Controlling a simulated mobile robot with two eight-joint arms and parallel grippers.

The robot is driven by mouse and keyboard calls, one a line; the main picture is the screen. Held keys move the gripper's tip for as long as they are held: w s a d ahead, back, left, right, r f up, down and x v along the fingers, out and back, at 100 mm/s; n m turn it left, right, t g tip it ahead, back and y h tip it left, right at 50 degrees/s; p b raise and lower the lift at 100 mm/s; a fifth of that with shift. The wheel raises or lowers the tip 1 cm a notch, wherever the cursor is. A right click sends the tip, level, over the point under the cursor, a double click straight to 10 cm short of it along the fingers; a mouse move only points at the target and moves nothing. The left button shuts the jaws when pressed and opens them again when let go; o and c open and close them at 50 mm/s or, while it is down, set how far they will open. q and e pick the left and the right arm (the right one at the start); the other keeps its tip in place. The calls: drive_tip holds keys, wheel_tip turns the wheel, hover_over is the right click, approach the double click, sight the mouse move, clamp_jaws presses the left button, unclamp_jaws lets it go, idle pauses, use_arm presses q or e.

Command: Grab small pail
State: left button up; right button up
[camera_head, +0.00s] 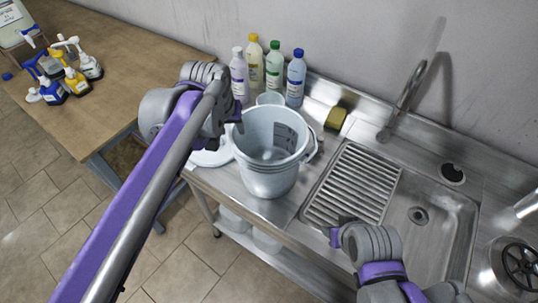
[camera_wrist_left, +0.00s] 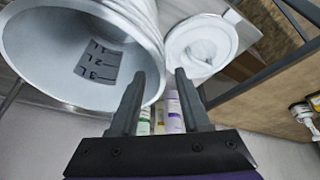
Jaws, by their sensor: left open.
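A large pale grey pail (camera_head: 268,180) stands upright on the steel counter, and its graduated inside fills the left of the left wrist view (camera_wrist_left: 65,95). A smaller whitish rim (camera_head: 270,98) shows behind it, mostly hidden; I cannot tell if this is the small pail. A round white item (camera_head: 212,157) lies left of the large pail, partly behind my left arm. A round white item also shows in the left wrist view (camera_wrist_left: 203,47). My left gripper (camera_wrist_left: 159,73) is open and empty beside the large pail's rim. My right gripper (camera_head: 338,226) is low at the counter's front; its jaws are unclear.
Several bottles (camera_head: 274,66) stand along the back wall. A yellow sponge-like item (camera_head: 335,118) lies right of the pail. The sink (camera_head: 430,225) with its tap (camera_head: 404,97) and ribbed drainer (camera_head: 352,185) is at right. A wooden table (camera_head: 120,60) with spray bottles stands left.

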use_arm(q)
drive_tip(key=shift+x, duration=1.15)
clamp_jaws()
idle(0.5)
